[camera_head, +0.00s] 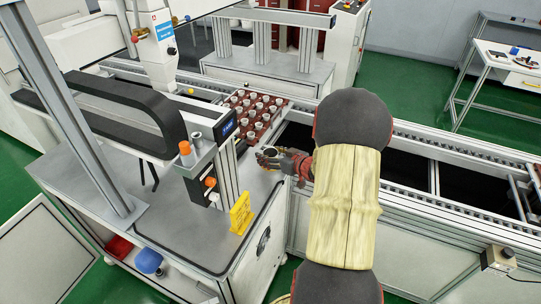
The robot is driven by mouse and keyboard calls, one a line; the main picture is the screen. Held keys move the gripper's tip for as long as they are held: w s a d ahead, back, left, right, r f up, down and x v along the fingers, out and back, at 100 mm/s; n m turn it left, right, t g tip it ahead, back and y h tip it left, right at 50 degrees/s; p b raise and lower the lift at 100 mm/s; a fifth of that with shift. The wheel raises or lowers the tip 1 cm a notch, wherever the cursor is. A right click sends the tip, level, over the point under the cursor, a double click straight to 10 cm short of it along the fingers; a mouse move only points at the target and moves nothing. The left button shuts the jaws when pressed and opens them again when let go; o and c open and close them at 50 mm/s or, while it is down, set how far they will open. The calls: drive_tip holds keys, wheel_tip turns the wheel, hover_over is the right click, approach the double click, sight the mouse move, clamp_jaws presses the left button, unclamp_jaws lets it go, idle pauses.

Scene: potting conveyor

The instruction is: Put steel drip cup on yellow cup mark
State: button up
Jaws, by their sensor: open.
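My gripper (268,160) reaches in from the right over the worktable's far right corner, at the conveyor's near side. It is open. A small round thing with a pale rim and dark inside (270,151) shows at its fingertips; it looks like the steel drip cup. I cannot tell whether the fingers touch it. An upright yellow sign (240,213) stands near the worktable's right edge. I cannot make out a flat yellow cup mark. My arm covers part of the conveyor on the right.
A red-brown tray (241,143) with several small pale pots lies on the conveyor beyond the gripper. A grey post and a device with orange caps (185,151) stand left of the gripper. The grey worktable (190,240) has bare room left of the yellow sign.

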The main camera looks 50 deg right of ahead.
drive_tip(key=p+v, duration=0.3)
drive_tip(key=v, duration=0.9)
drive_tip(key=shift+p, duration=0.4)
